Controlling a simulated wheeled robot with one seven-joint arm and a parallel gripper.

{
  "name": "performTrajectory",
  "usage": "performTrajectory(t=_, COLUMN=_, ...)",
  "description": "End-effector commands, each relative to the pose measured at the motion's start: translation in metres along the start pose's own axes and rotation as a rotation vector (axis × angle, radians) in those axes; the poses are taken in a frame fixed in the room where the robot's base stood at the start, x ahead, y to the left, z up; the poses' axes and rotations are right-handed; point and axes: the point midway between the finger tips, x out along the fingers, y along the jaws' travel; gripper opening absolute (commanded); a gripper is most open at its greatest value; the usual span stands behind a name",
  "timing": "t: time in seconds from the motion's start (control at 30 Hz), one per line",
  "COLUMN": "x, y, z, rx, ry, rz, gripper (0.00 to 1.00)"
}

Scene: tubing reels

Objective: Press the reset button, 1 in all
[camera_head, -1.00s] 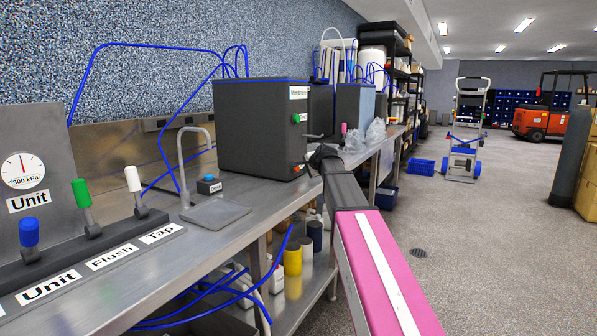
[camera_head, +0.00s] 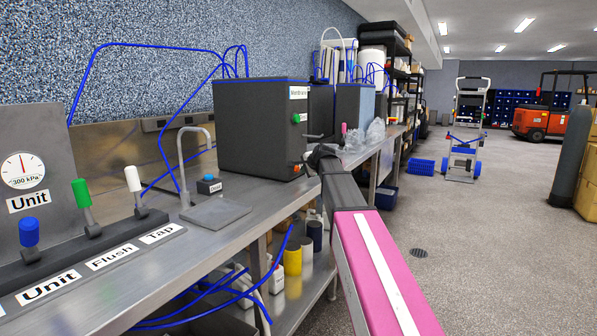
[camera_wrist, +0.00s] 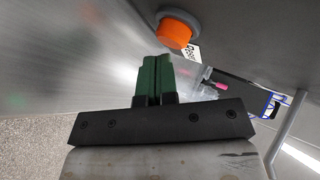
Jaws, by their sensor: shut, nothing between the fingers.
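An orange button (camera_wrist: 173,33) in a grey collar sits on a dark grey surface in the wrist view. A white label (camera_wrist: 190,55) beside it is partly cut off and hard to read. My gripper (camera_wrist: 156,58) has its green fingers together with nothing between them. Its tips appear just short of the button, with a small gap in the picture; I cannot tell the true depth. In the head view the orange button (camera_head: 297,169) is low on the front of a dark box (camera_head: 255,128), beside my arm's end. The fingers are not clearly visible there.
A green button (camera_head: 299,117) and a thin grey bar (camera_head: 313,136) are on the same box above the orange one. Open floor lies to the right.

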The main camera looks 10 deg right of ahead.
Motion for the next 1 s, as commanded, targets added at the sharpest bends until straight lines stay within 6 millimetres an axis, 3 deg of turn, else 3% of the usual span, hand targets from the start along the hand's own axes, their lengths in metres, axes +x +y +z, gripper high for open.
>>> performTrajectory(t=1.0, x=0.0064, y=-0.0046, z=0.0044, rx=0.0, ry=0.0, rz=0.0, gripper=0.0)
